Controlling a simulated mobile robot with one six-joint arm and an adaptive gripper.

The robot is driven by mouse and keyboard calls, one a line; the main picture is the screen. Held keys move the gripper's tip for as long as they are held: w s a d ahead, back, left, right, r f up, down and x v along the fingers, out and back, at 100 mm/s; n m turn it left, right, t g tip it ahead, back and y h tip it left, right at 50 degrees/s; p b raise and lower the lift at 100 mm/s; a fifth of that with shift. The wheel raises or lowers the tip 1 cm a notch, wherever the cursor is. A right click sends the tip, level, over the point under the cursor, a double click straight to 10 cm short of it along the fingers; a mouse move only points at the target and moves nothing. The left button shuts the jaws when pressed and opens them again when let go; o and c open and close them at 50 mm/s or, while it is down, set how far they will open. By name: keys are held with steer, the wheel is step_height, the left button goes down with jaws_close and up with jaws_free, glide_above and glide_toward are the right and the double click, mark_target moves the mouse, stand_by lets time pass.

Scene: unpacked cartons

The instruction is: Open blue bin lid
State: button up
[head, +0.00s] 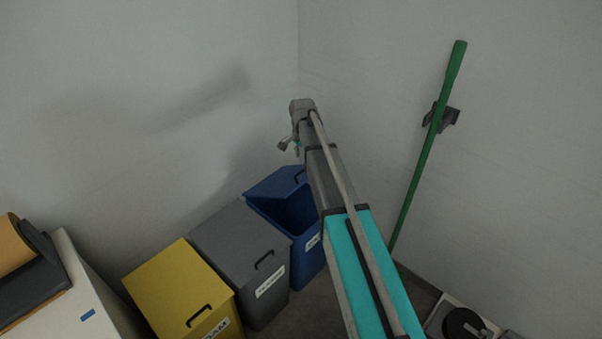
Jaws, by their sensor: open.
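The blue bin (307,264) stands in the corner at the right end of a row of three bins. Its blue lid (272,184), with a dark handle (299,176), is tilted up toward the back wall. The bin's dark inside shows below the lid, so the lid stands open. My gripper (290,147) is open and empty, above the lid in the picture and apart from it. My arm covers the right side of the bin.
A grey bin (240,243) and a yellow bin (178,291), both with closed lids, stand left of the blue bin. A green pole (427,150) leans at the right wall by a dark holder (452,116). A white surface (75,310) is at lower left.

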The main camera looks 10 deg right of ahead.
steer(key=shift+f+b, duration=2.65)
steer(key=shift+f, duration=0.25)
jaws_close()
